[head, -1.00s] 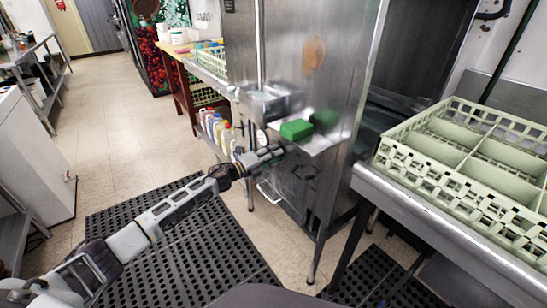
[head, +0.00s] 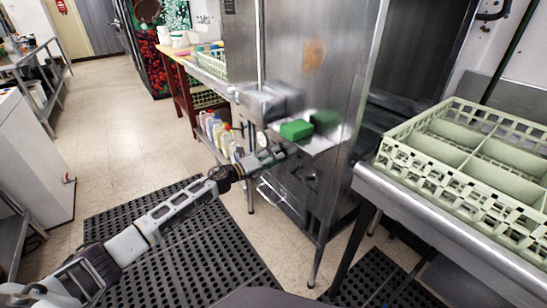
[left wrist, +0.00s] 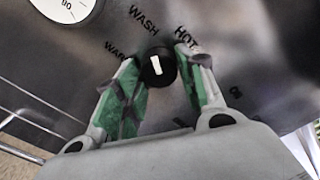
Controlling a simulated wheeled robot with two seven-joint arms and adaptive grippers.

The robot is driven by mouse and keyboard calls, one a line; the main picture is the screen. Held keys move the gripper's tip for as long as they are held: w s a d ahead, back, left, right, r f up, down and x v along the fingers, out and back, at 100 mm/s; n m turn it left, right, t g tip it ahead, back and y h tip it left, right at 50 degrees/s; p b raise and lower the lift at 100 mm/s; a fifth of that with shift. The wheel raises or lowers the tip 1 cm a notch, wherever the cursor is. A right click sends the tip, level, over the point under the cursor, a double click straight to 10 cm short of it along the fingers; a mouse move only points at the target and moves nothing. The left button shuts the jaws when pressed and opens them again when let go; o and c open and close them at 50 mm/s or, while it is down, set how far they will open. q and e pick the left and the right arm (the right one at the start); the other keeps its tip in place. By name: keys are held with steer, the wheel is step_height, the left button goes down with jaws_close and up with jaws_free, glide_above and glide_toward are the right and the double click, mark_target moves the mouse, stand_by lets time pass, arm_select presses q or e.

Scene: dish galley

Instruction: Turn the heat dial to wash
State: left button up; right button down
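The heat dial (left wrist: 157,69) is a black round knob with a white mark, set in a steel panel and seen in the left wrist view. Labels WARM, WASH and HOT curve around it. The white mark points up and slightly left, roughly at WASH. My left gripper (left wrist: 156,58) has its green-padded fingers on either side of the knob, their tips seeming to touch it. In the head view my left gripper (head: 268,159) reaches the front of the steel dish machine (head: 310,75); the dial is hard to see there. My right gripper is out of view.
A white gauge (left wrist: 66,5) sits beside the dial. A pale green dish rack (head: 395,155) is on the steel counter at right. Bottles (head: 222,135) stand behind my gripper.

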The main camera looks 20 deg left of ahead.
arm_select(q)
steer(key=shift+o, duration=1.1)
steer(key=shift+s+a, duration=0.1)
steer(key=v, duration=1.1)
steer(key=shift+s+a, duration=0.25)
stand_by(0.5)
